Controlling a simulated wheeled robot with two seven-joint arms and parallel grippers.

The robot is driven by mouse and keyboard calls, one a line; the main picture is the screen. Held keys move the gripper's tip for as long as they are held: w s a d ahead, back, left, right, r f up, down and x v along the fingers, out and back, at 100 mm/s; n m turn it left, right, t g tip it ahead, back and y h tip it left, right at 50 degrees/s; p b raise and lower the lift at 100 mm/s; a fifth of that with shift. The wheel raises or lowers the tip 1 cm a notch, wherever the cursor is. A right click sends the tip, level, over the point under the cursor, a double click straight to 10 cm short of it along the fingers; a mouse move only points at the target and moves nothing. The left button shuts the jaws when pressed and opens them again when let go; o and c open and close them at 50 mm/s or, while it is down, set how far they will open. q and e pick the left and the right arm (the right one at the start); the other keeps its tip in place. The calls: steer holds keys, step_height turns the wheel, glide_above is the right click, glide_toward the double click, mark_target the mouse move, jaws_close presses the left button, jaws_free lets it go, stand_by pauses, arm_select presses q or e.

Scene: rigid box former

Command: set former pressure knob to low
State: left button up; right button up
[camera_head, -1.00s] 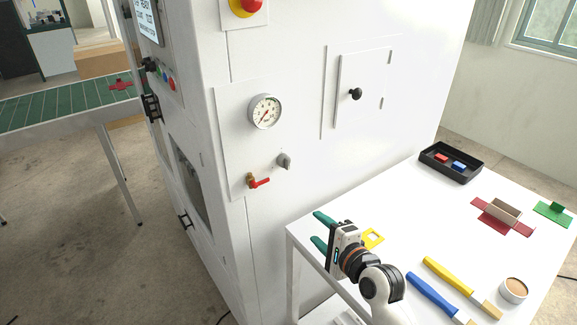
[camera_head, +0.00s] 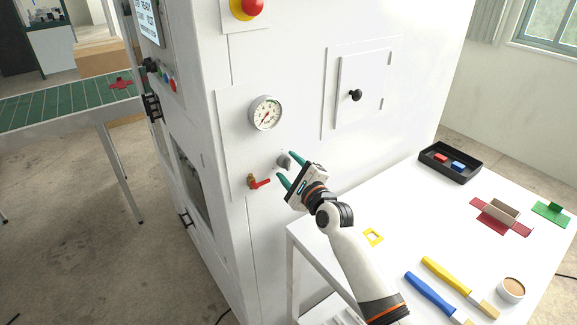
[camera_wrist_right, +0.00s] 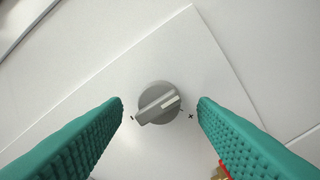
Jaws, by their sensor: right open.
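The pressure knob (camera_head: 283,161) is a small grey rotary knob on the white machine's side panel, below a round gauge (camera_head: 266,113). In the right wrist view the knob (camera_wrist_right: 158,103) shows face on, with a raised bar and a pale pointer line aimed up and to the right. A minus-like mark is at its left and a plus-like mark at its right. My right gripper (camera_head: 284,173) is open, its green fingers pointing at the panel. In the wrist view the fingers (camera_wrist_right: 160,106) stand on either side of the knob, apart from it. My left gripper is not in view.
A red-handled valve (camera_head: 259,182) sits just below and left of the knob, close to the fingers. A white table (camera_head: 400,225) at right holds a black tray (camera_head: 450,179), brushes, a cup and folded pieces. A hatch with a black knob (camera_head: 355,95) is up right.

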steer(key=shift+w+a, duration=0.25)
steer(key=shift+w, duration=0.25)
steer(key=c, duration=0.9)
steer(key=shift+c, duration=0.2)
steer(key=shift+f, duration=0.1)
